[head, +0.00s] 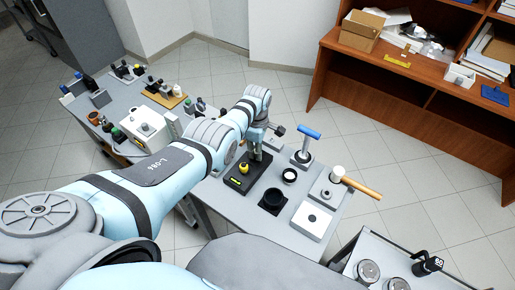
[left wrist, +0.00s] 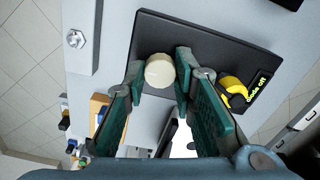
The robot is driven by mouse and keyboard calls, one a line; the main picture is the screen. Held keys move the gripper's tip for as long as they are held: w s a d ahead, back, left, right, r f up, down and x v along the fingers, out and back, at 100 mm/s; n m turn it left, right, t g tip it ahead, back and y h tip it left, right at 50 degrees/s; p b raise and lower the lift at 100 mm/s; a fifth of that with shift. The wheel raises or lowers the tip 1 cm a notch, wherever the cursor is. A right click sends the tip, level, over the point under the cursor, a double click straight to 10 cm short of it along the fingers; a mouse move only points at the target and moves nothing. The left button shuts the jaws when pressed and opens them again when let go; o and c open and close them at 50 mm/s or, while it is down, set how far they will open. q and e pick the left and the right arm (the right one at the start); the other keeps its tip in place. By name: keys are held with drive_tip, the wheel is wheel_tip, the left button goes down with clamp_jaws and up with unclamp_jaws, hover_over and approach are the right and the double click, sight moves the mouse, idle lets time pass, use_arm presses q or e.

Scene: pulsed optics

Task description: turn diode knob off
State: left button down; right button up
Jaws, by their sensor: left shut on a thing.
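A black panel (left wrist: 210,47) carries a round cream knob (left wrist: 160,71) and a yellow knob (left wrist: 235,88). A yellow label reading "diode off" (left wrist: 258,90) is beside the yellow knob. My left gripper (left wrist: 159,72) is shut on the cream knob, with one green-padded finger on each side of it. In the head view the panel (head: 237,185) lies on the grey table and my left gripper (head: 256,157) points down at its far end. The yellow knob (head: 243,168) is clear of the fingers there. The cream knob is hidden by the gripper in the head view. My right gripper is not in view.
A white box (head: 142,132) and bottles stand to the left. A wooden shelf (head: 400,75) is behind.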

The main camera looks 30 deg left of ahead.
use_arm(q)
drive_tip(key=c, duration=1.3)
unclamp_jaws()
drive_tip(key=shift+c, duration=0.2)
drive_tip(key=shift+r, duration=0.1)
wheel_tip(320, 180, up, 12)
